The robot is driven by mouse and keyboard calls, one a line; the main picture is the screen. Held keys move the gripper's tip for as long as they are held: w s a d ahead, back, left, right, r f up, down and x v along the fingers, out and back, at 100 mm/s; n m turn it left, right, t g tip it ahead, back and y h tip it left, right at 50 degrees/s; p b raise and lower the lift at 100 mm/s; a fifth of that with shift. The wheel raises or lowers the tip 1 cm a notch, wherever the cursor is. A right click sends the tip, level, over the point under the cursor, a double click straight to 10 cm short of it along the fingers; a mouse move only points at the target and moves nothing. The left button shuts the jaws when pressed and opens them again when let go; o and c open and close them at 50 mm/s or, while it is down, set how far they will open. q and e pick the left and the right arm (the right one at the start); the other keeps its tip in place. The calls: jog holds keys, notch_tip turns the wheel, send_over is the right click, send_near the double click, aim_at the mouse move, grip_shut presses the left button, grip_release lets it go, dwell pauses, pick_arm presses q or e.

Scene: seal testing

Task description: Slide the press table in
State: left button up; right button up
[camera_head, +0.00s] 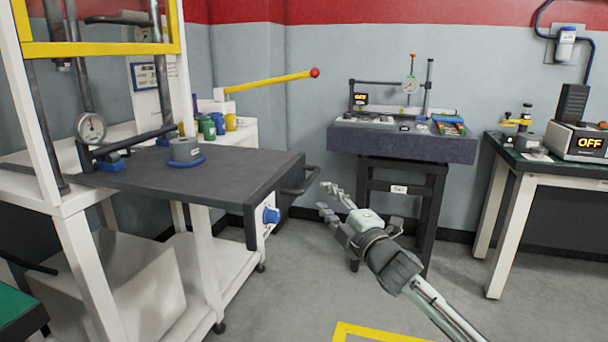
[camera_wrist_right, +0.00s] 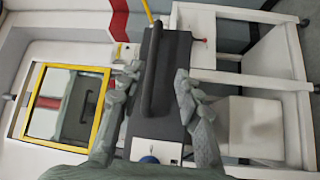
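The press table (camera_head: 245,168) is a dark grey slab. It sticks out to the right from the white press frame (camera_head: 80,255). A dark bar handle (camera_head: 303,184) is on its right end, and it also shows in the right wrist view (camera_wrist_right: 157,80). A grey round part (camera_head: 184,148) on a blue base sits on the table. My right gripper (camera_head: 327,198) is open and empty, just right of the handle, with a small gap. In the right wrist view the handle lies between the two spread fingers (camera_wrist_right: 156,74). My left gripper is out of view.
A blue knob (camera_head: 271,215) sits below the table's front right corner. A yellow lever (camera_head: 270,82) with a red ball is behind. A granite bench (camera_head: 402,146) with gauges stands back right, and a green-topped table (camera_head: 515,155) far right. Floor between is clear.

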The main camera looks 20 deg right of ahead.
aim_at(310, 176)
jog(key=x, duration=0.5)
jog(key=r+p+x, duration=0.1)
jog(key=x, duration=0.2)
jog(key=shift+a+r, duration=0.1)
jog(key=shift+a, duration=0.05)
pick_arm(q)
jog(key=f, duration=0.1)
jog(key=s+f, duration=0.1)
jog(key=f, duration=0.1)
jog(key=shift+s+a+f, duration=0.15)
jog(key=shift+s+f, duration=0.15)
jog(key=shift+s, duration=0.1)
pick_arm(e)
jog(key=shift+w, duration=0.25)
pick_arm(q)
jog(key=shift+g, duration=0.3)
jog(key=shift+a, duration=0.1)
pick_arm(e)
jog(key=shift+c, duration=0.4)
grip_shut()
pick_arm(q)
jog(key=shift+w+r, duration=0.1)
